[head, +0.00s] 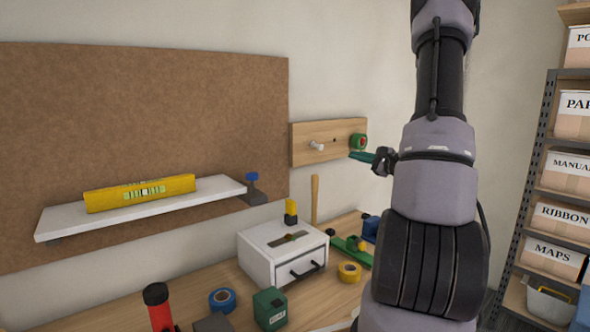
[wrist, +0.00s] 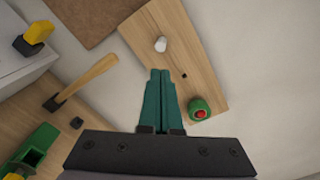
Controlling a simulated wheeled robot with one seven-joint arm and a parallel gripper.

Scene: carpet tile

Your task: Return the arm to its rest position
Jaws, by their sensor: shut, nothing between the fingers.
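My gripper (wrist: 160,100) shows in the wrist view with its two green fingers shut together and nothing between them. In the head view my gripper (head: 362,157) is partly hidden behind my arm, in front of the right part of the wooden wall board (head: 308,146). The board also shows in the wrist view (wrist: 190,60), with a white peg (wrist: 160,44), a dark hole and a green round thing with a red centre (wrist: 199,108) at its end. The fingers lie between the peg and the green thing in that picture. Whether they touch the board I cannot tell.
A white drawer box (head: 262,262), a mallet (head: 314,200), tape rolls (head: 222,300) and other tools crowd the workbench below. A white shelf (head: 60,222) with a yellow level (head: 140,192) is at left. A rack of labelled boxes (head: 560,214) stands at right.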

